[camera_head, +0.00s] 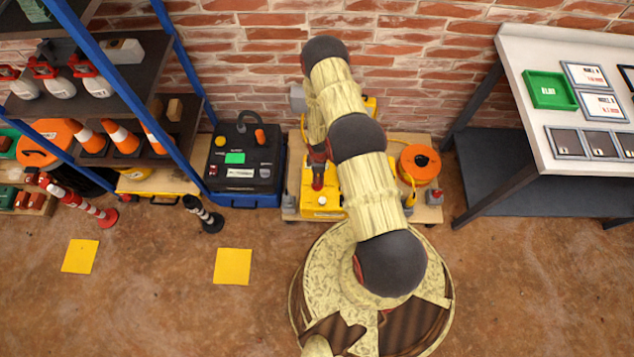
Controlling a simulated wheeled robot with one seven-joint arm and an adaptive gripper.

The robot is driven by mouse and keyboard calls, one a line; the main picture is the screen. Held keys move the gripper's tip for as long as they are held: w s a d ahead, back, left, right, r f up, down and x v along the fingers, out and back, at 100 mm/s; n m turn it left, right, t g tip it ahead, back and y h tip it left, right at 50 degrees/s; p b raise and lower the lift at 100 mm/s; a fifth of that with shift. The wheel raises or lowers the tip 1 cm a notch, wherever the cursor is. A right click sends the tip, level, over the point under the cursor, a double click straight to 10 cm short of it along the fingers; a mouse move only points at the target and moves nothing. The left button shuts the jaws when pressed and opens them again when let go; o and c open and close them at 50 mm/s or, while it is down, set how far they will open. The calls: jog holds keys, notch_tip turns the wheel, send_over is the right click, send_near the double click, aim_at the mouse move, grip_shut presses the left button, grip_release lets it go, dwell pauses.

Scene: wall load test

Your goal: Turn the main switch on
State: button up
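A black and blue box (243,165) stands on the floor against the wall, left of my arm. Its top has a green panel, a white label, a yellow knob, an orange knob, a red button and a dark curved handle. A yellow box (321,197) with small controls stands to its right, partly behind my arm. I cannot tell which control is the main switch or how it is set. My arm folds down above the yellow box, ending near a red and dark part (318,166). I cannot tell whether this is my gripper or part of the box; no fingertips show clearly.
A workbench (520,75) with a green tray stands at right. An orange reel (419,163) sits beside my arm.

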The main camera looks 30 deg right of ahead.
notch_tip(320, 180, down, 7)
jog(key=b, duration=0.3)
jog(key=shift+r, duration=0.1)
jog(key=shift+c, duration=0.7)
grip_shut()
